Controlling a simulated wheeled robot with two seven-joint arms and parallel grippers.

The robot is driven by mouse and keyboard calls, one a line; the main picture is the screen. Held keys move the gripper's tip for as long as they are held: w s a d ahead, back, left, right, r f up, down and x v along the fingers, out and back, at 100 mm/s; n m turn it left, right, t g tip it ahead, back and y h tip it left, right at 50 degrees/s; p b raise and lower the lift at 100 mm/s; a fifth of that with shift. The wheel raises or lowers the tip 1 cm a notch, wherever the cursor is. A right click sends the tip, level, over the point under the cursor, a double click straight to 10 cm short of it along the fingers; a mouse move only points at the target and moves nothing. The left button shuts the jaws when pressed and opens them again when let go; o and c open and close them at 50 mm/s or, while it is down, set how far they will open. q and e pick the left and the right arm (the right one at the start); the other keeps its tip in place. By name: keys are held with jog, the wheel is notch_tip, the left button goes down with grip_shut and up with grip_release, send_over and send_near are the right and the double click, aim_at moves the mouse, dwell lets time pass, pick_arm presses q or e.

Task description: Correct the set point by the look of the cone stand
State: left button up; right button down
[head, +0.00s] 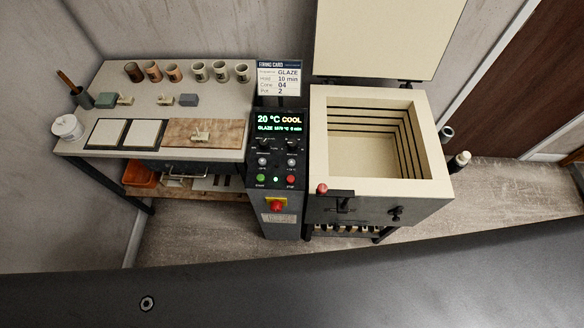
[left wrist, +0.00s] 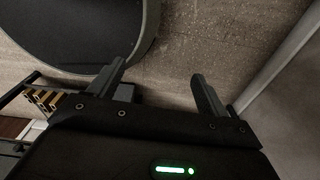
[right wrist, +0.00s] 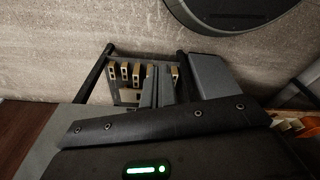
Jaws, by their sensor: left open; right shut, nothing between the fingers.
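A small pale stand (head: 201,137), perhaps the cone stand, sits on the wooden board on the bench in the head view; its cones are too small to read. Two similar pale pieces (head: 125,99) lie further back. The control panel (head: 277,150) shows 20 °C, COOL and a smaller GLAZE line that I cannot read surely. It has two dark knobs, small grey buttons, a green button (head: 261,179) and a red button (head: 290,180). My left gripper (left wrist: 158,72) is open and empty. My right gripper (right wrist: 157,78) is shut and empty. Neither shows in the head view.
A red-and-yellow switch (head: 276,205) is below the panel. Several cups (head: 200,72) stand on the bench (head: 85,148).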

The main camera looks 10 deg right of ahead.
jog(key=w+a+r+t, duration=0.1)
jog(key=w+r, duration=0.3)
jog(key=r, duration=0.7)
jog(key=w+a+r+n+t, duration=0.1)
jog(key=w+r, duration=0.4)
jog(key=r, duration=0.5)
jog(key=w+a+r+t, duration=0.1)
jog(key=w+r, duration=0.3)
jog(key=r, duration=0.7)
pick_arm(q)
jog(key=shift+w+f+b, duration=0.2)
jog(key=shift+w, duration=0.3)
jog(key=shift+w+f+b, duration=0.2)
jog(key=shift+w, duration=0.3)
pick_arm(e)
jog(key=w+a+r+n+y, duration=0.2)
jog(key=w+a+n+y, duration=0.2)
jog(key=w+n, duration=0.5)
jog(key=w+a+r+n+y, duration=0.2)
jog(key=w+a+n+y, duration=0.2)
jog(key=w+n, duration=0.5)
jog(key=shift+a+r, duration=0.25)
jog(key=shift+a, duration=0.25)
pick_arm(q)
jog(key=shift+c, duration=0.4)
pick_arm(e)
jog(key=shift+w, duration=0.15)
